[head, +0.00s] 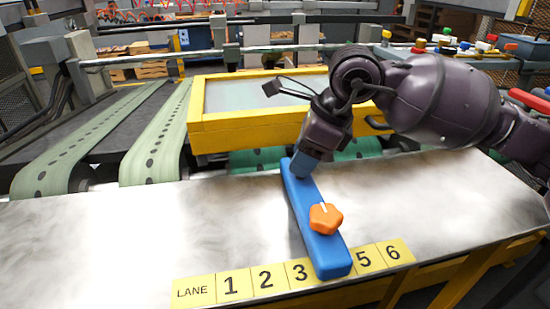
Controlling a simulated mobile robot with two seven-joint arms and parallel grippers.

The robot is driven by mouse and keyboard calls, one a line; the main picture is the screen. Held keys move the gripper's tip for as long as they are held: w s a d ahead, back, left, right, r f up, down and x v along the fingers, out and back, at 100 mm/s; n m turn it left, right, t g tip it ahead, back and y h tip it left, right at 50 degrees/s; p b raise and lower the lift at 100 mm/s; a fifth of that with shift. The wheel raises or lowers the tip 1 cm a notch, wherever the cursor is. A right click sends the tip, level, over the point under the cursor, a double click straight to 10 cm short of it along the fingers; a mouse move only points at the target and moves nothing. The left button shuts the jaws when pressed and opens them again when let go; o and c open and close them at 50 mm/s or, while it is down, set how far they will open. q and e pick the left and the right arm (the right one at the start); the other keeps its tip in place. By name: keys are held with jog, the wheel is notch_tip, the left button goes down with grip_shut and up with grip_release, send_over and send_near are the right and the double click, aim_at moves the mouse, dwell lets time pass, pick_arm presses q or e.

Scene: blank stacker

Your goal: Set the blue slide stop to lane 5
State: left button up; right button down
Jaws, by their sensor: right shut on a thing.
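The blue slide stop (303,208) is a long bar lying across the metal table, with an orange knob (325,218) near its front end. Its front end covers the lane strip (195,291) between the 3 and the 5, where the 4 is hidden. The lane 5 mark (365,259) is just right of the bar's front end. My right gripper (304,168) is shut on the far end of the slide stop, pointing down; its fingertips are partly hidden. My left gripper is not in view.
A yellow-framed box with a pale panel (258,93) stands just behind the table. Green perforated belts (155,135) run at the back left. The metal table (110,235) is bare left of the bar and also to its right.

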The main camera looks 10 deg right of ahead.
jog(key=shift+d, duration=0.65)
jog(key=c, duration=0.6)
grip_release()
jog(key=shift+c, duration=0.2)
jog(key=v, duration=1.1)
jog(key=shift+p, duration=0.3)
jog(key=shift+a, duration=0.1)
